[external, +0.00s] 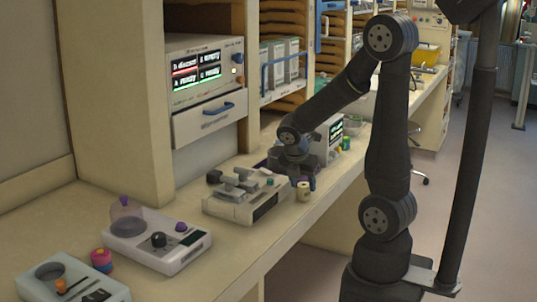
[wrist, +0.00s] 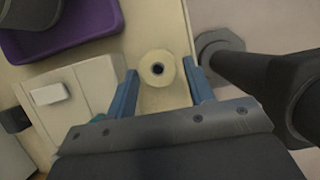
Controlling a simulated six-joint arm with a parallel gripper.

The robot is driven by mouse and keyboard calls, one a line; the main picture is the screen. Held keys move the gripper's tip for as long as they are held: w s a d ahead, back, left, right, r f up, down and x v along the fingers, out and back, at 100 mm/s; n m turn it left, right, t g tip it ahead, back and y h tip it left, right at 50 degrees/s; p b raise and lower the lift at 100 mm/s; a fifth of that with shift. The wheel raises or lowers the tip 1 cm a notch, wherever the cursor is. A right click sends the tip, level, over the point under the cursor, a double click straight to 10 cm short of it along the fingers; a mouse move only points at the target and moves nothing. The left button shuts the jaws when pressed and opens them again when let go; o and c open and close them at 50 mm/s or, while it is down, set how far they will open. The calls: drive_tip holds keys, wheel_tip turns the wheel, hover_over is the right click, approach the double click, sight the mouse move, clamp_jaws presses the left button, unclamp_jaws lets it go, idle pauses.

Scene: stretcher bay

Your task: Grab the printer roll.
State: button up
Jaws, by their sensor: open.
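The printer roll (wrist: 157,69) is a small cream roll with a dark core hole. In the wrist view it stands on the bench between and just beyond the tips of my gripper's blue fingers. My gripper (wrist: 160,82) is open, with a gap on both sides of the roll. In the external view the cream roll (external: 304,191) stands near the bench's front edge, just below my gripper (external: 302,181). I cannot tell the exact height of the fingers above the bench.
A grey-white device (external: 245,200) stands left of the roll, close to the left finger. A purple tray (wrist: 95,30) lies beyond it. The bench edge drops to the floor at right.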

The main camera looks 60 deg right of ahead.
sight(303, 185)
drive_tip(key=shift+x, duration=1.55)
drive_tip(key=c, duration=0.8)
drive_tip(key=shift+o, duration=0.2)
drive_tip(key=shift+r, duration=0.2)
